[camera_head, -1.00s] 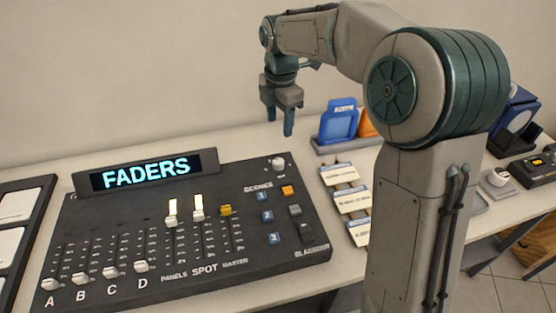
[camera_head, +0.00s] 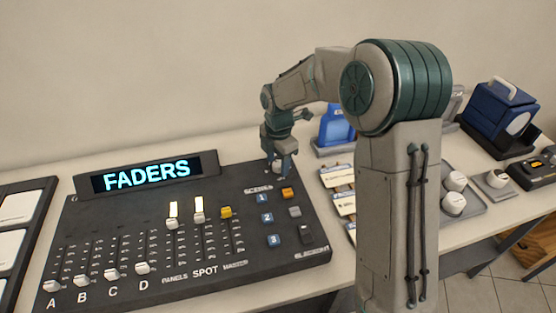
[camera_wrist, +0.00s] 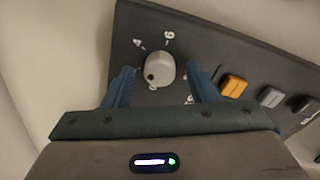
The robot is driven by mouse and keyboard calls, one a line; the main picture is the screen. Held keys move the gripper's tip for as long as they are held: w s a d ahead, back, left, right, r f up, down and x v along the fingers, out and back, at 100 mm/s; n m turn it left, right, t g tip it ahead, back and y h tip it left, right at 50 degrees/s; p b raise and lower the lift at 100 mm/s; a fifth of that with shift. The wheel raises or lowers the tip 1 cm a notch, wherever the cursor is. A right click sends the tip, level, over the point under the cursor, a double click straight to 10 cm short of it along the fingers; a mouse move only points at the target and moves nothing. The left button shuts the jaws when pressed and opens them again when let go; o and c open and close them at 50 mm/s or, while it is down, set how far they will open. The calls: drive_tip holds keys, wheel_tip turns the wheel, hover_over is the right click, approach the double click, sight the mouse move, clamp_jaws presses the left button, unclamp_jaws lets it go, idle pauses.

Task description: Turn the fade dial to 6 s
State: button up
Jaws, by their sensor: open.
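The fade dial (camera_wrist: 159,69) is a round light-grey knob with a dark dot near its lower left edge in the wrist view. Small white marks ring it on the dark console. My gripper (camera_wrist: 160,82) is open, with one blue finger on each side of the dial and a gap on both sides. In the head view my gripper (camera_head: 279,166) is over the console's upper right corner, and its fingers partly hide the dial. The lighting console (camera_head: 130,215) has a display reading FADERS (camera_head: 147,174).
Orange (camera_wrist: 233,86) and grey (camera_wrist: 271,97) buttons sit right of the dial in the wrist view. Blue scene buttons (camera_head: 267,217) and several faders stand on the console. Label cards (camera_head: 343,204), a blue holder (camera_head: 335,130) and a tray with white items (camera_head: 455,181) lie to the right.

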drive_tip(key=shift+f, duration=0.1)
drive_tip(key=c, duration=1)
